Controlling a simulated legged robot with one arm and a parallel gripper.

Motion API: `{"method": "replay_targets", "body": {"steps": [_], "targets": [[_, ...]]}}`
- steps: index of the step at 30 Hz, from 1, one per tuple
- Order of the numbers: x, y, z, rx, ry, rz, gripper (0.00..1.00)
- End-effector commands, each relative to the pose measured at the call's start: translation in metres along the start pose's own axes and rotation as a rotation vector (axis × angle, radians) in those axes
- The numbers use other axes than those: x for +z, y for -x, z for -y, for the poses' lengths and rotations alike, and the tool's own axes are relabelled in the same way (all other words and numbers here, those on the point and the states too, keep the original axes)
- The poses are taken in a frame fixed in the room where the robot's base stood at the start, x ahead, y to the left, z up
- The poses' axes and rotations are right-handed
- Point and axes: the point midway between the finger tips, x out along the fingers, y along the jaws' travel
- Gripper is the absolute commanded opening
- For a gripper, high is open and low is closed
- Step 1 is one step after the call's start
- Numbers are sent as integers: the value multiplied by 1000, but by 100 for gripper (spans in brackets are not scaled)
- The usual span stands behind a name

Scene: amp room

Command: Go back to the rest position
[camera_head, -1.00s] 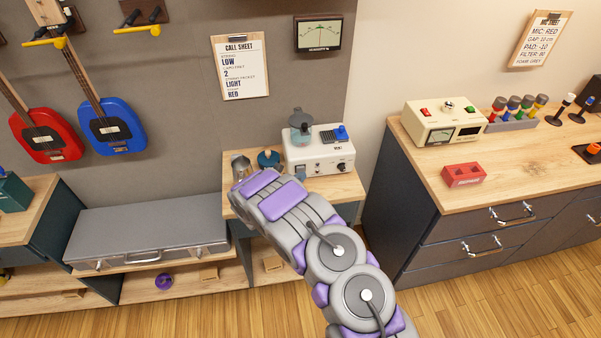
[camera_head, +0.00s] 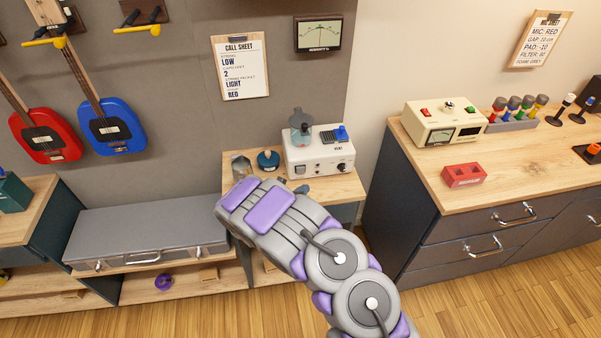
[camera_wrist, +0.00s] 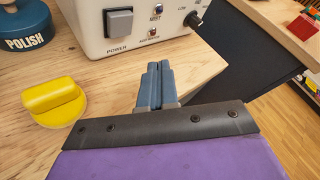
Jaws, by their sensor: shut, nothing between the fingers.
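My gripper (camera_wrist: 155,85) shows in the wrist view, its two blue-grey fingers shut together with nothing between them. It is over the small wooden table (camera_head: 345,186), in front of the white box (camera_head: 320,156) with the power switch. That box also fills the top of the wrist view (camera_wrist: 145,30). In the head view my arm reaches in from the lower right and bends at the table's front, hiding part of the tabletop.
A blue polish tin (camera_wrist: 22,25) and a yellow knob-shaped piece (camera_wrist: 55,102) are left of the fingers. A metal cup (camera_head: 240,167) stands at the table's left. A grey case (camera_head: 150,230) lies left; a dark cabinet (camera_head: 440,225) stands right. Wooden floor (camera_head: 490,295) is clear.

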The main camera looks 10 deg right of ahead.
Motion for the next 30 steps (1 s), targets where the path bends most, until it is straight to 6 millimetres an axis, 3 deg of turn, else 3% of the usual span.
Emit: {"method": "replay_targets", "body": {"steps": [15,18,20,23,30], "targets": [[0,1,2,-1,-1,0,0],[6,-1,11,-22,-25,-2,0],[16,-3,26,-54,-62,-4,0],[36,-6,68,-141,-158,-16,0],[79,8,191,-401,-489,-59,0]]}}
